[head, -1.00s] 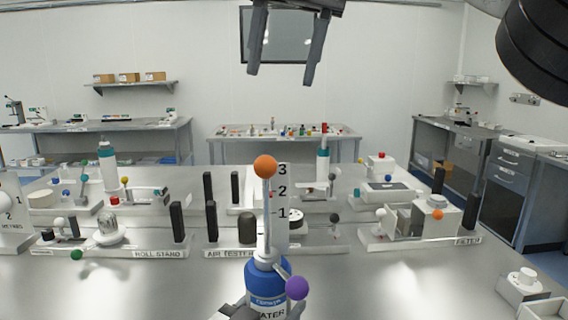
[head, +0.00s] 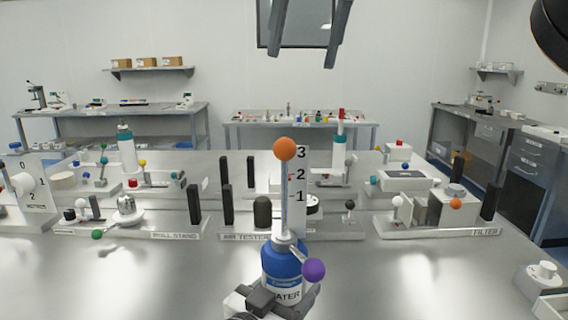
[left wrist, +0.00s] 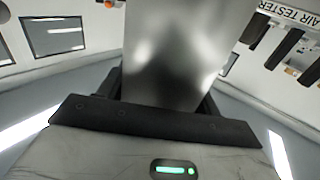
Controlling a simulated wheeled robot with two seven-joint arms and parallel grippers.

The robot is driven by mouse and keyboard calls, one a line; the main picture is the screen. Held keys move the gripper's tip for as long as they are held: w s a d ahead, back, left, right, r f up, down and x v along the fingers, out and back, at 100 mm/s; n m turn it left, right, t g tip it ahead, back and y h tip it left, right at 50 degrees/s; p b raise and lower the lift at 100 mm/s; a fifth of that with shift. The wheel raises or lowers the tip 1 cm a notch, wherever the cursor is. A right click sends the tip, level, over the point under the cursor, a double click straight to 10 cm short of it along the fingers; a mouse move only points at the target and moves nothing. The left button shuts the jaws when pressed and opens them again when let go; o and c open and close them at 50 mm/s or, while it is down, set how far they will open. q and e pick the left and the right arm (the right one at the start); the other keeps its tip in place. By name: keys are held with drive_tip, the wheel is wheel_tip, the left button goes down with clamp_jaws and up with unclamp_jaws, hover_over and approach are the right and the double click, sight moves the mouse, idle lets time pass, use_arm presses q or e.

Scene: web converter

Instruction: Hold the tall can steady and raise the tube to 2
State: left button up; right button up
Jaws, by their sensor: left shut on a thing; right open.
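The tall can (head: 284,264) is blue with a label reading WATER. It stands upright at the front middle of the bench in the head view. A thin grey tube (head: 284,200) rises from its top, with an orange ball (head: 284,148) on its end. A white scale (head: 299,215) marked 1, 2, 3 stands behind it; the ball appears level with 3. A purple ball (head: 314,269) sticks out at the can's side. My left gripper (head: 270,300) is shut around the can's lower part. A grey metallic surface (left wrist: 175,55) fills its jaws in the left wrist view. My right gripper (head: 302,60) is open, empty, above the tube.
Behind the can stand the air tester (head: 262,210), the roll stand (head: 126,212) and the filter unit (head: 450,208). A white dial block (head: 28,190) is at the left, and a white fixture (head: 543,275) at the right front.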

use_arm(q)
drive_tip(key=o, duration=1.2)
drive_tip(key=shift+f, duration=0.3)
drive_tip(key=shift+o, duration=1.3)
drive_tip(key=shift+a, duration=0.1)
drive_tip(key=shift+r, duration=0.2)
drive_tip(key=v, duration=1.2)
